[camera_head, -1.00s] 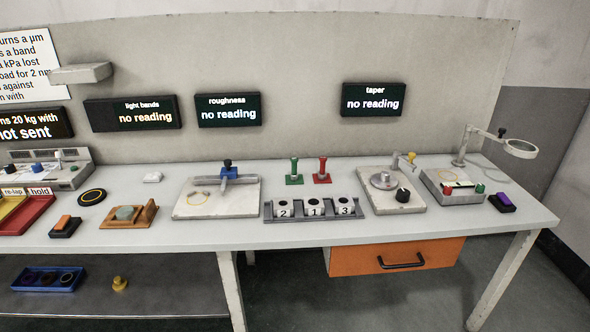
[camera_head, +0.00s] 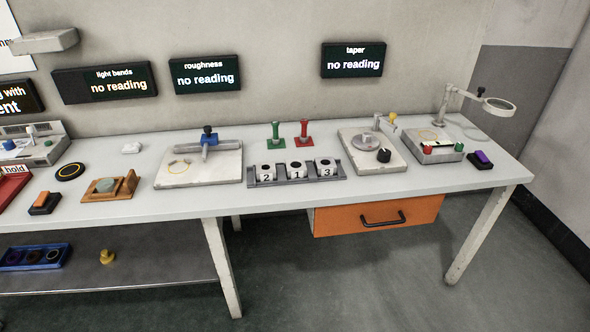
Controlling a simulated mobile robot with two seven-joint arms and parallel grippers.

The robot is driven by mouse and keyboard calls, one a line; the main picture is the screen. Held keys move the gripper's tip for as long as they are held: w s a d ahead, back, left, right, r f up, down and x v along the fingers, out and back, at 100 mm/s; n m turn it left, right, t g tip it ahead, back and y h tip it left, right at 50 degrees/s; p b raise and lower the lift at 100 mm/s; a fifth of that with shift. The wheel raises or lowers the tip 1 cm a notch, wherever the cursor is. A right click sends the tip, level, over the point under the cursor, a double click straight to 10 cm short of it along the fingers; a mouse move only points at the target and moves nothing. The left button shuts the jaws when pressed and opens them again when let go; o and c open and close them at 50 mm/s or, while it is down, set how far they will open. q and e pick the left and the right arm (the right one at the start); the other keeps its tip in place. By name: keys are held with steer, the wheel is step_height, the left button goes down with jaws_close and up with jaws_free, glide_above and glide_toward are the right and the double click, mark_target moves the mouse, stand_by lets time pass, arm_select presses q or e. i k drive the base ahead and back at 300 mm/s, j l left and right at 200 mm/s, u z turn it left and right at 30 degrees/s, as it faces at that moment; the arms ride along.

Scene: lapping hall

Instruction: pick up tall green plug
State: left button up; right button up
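A tall green plug (camera_head: 276,132) stands upright on a small green square base on the bench, behind a grey rack (camera_head: 297,175) with blocks numbered 2, 1 and 3. A similar tall red plug (camera_head: 304,131) stands just to its right on a red base, apart from it. Neither of my grippers shows in the head view.

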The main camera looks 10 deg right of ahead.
mark_target(275, 139)
steer(key=i+l+u, duration=0.15)
steer(key=i+u, duration=0.2)
steer(key=i+l+u, duration=0.7)
